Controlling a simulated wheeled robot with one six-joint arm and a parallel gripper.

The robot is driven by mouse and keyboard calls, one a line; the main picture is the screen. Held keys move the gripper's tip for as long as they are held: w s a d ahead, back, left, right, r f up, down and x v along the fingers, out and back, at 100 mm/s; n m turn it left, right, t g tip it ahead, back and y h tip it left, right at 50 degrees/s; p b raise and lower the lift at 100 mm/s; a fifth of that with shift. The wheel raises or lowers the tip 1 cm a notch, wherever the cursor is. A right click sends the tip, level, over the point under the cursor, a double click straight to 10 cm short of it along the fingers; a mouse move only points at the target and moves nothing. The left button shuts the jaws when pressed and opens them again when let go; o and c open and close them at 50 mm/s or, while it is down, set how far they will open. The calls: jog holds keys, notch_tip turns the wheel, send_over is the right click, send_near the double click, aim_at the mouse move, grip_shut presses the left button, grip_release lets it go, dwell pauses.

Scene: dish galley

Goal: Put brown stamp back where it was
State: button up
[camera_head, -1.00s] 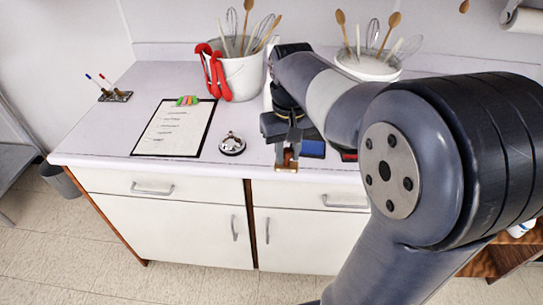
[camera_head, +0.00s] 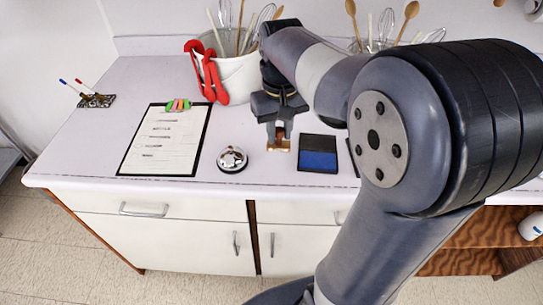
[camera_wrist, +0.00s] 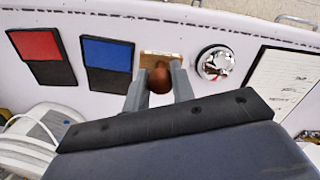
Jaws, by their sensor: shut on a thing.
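The brown stamp (camera_head: 281,146) is in my gripper (camera_head: 279,126), above or on the white counter between the bell and the blue ink pad. I cannot tell if its base touches the counter. In the wrist view, the stamp's round brown knob (camera_wrist: 160,80) sits between the two fingers of my gripper (camera_wrist: 159,90), which are shut on it. Its flat tan base shows just beyond the knob. The blue ink pad (camera_head: 318,158) lies open to the right of the stamp; it also shows in the wrist view (camera_wrist: 107,53).
A silver bell (camera_head: 232,159) stands left of the stamp, with a clipboard (camera_head: 165,140) further left. A red ink pad (camera_wrist: 37,44) lies beyond the blue one. A bucket with utensils (camera_head: 236,78) stands behind my gripper. A pen holder (camera_head: 97,101) is far left.

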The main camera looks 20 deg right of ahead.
aim_at(278, 148)
jog(key=f, duration=0.6)
jog(key=shift+w+f, duration=0.2)
jog(key=shift+w, duration=0.15)
jog(key=shift+f, duration=1.75)
jog(key=shift+f, duration=0.1)
jog(key=shift+f, duration=0.15)
jog(key=o, duration=0.8)
notch_tip(278, 148, up, 12)
jog(key=shift+r, duration=0.25)
